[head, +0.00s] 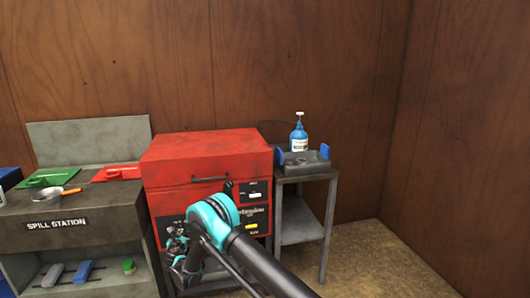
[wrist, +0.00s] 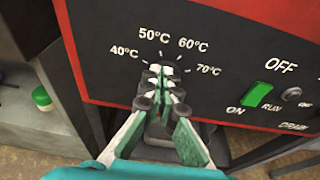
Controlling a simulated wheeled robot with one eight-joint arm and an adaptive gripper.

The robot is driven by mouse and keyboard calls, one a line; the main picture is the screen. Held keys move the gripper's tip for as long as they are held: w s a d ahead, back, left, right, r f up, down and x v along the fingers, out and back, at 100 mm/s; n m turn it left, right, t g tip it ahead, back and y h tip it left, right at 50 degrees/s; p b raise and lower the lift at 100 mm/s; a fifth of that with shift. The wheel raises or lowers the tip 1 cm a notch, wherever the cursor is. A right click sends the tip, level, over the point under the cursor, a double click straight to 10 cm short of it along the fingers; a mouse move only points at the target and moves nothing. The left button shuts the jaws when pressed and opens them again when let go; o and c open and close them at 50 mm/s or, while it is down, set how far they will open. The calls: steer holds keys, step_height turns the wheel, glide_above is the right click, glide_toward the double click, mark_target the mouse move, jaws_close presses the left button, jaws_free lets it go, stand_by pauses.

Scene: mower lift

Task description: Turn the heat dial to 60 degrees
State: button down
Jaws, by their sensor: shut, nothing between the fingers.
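The heat dial's scale (wrist: 163,55) shows in the wrist view on a black panel, with labels 40°C, 50°C, 60°C and 70°C around it. My gripper (wrist: 158,84) is shut, with its fingertips just below the scale, in front of where the dial sits. The fingers hide the dial knob, so I cannot tell its setting or whether they touch it. In the head view my gripper (head: 178,240) is at the lower left front of the red machine (head: 205,155), and the dial is hidden there too.
A green rocker switch (wrist: 257,95) marked ON and OFF is to the right of the dial. The grey spill station (head: 85,205) stands left of the machine. A small grey side table (head: 300,228) with a blue bottle (head: 299,139) stands to its right.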

steer(key=shift+r, duration=0.15)
steer(key=f+v, duration=0.1)
steer(key=v, duration=0.4)
steer(key=shift+s+r, duration=0.15)
steer(key=shift+s, duration=0.45)
steer(key=d+m+y, duration=0.2)
steer(key=d+m, duration=0.3)
steer(key=r+x, duration=0.1)
steer(key=x, duration=0.6)
steer(key=shift+w+d+f, duration=0.25)
steer(key=shift+d+f, duration=0.05)
steer(key=shift+f, duration=0.05)
